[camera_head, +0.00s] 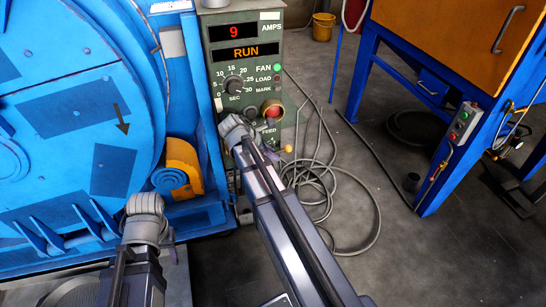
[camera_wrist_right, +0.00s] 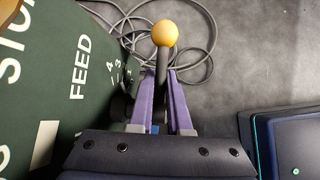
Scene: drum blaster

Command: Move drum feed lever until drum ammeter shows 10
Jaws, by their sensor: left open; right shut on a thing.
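The drum ammeter (camera_head: 236,37) on the green control panel reads 9 in red, beside the word AMPS. The feed lever (camera_wrist_right: 165,33) is a dark rod with a yellow ball knob, beside the FEED label and its number scale. Its knob (camera_head: 287,148) also shows low on the panel's right side in the head view. My right gripper (camera_wrist_right: 165,85) is shut on the lever's rod below the knob; in the head view my right arm hides most of this contact. My left gripper (camera_head: 145,205) is in front of the blue drum machine, away from the panel; its fingers are hard to make out.
A display under the ammeter reads RUN (camera_head: 246,53). The panel also has a SEC dial (camera_head: 233,84), a lit green FAN lamp (camera_head: 277,68) and a red button (camera_head: 272,110). Loose grey cable (camera_head: 335,205) lies on the floor right of the panel. A blue-framed cabinet (camera_head: 440,40) stands right.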

